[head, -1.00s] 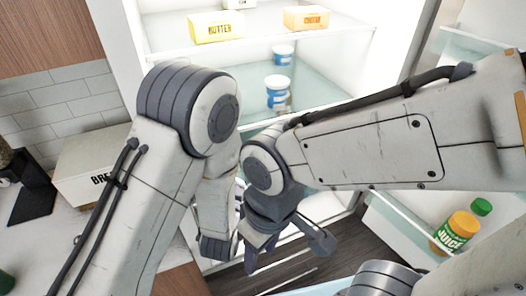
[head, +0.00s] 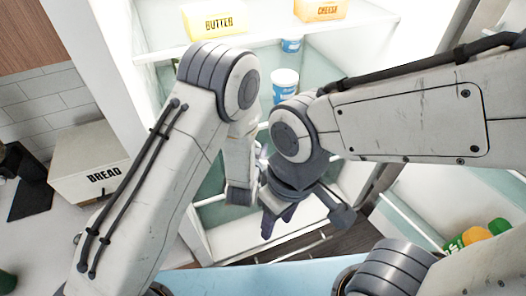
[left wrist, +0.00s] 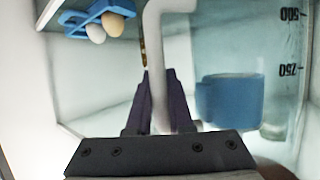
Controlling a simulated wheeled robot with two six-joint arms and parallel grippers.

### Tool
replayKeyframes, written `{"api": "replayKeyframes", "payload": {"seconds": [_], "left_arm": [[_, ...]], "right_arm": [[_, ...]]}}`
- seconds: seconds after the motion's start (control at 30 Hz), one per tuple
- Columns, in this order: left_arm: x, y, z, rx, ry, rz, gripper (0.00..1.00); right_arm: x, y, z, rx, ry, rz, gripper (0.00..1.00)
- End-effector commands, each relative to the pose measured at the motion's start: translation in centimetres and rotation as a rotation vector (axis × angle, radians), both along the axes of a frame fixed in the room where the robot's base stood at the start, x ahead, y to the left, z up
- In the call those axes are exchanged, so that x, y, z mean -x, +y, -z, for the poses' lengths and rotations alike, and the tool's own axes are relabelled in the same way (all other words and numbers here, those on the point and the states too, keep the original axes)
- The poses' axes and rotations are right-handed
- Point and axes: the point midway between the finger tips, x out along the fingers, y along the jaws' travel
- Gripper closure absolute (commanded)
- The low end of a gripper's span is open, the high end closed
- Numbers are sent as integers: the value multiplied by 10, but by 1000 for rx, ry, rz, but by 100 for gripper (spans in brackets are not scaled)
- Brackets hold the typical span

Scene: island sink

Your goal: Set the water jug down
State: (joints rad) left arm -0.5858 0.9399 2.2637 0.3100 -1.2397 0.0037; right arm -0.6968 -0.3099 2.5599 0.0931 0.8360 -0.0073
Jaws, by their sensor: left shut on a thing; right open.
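The water jug (left wrist: 296,60) is clear, with dark volume marks, at the right of the left wrist view. Its pale handle (left wrist: 158,60) runs down between the purple fingers of my left gripper (left wrist: 160,85), which is shut on it. The jug's base is out of sight, so I cannot tell whether it touches a shelf. In the head view my arms hide the jug.
The open fridge has glass shelves with butter (head: 217,22), cheese (head: 320,10) and blue-white tubs (head: 285,85). Eggs (left wrist: 113,23) sit in a blue holder (left wrist: 75,20). A blue container (left wrist: 228,98) stands behind the jug. A bread box (head: 92,160) is left; juice bottles (head: 475,236) are right.

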Motion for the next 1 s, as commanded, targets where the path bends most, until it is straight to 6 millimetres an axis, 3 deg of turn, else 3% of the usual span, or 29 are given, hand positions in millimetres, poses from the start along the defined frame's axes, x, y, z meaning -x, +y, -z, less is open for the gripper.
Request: {"api": "replayKeyframes", "payload": {"seconds": [0.03,0.13,0.53,0.57,0.6,1.0], "left_arm": [[0,0,13,-1,-1,0,100],[0,1,23,0,-3,-1,100],[0,3,26,1,-4,-4,100],[0,3,25,0,0,-4,69],[0,4,25,0,0,-4,54],[0,5,22,0,0,-5,51]], "right_arm": [[0,0,9,0,0,-1,50],[0,0,15,0,0,-1,50],[0,0,18,0,0,-1,50],[0,0,16,0,0,-1,50],[0,0,16,0,0,-1,50],[0,0,12,0,0,-1,50]]}}
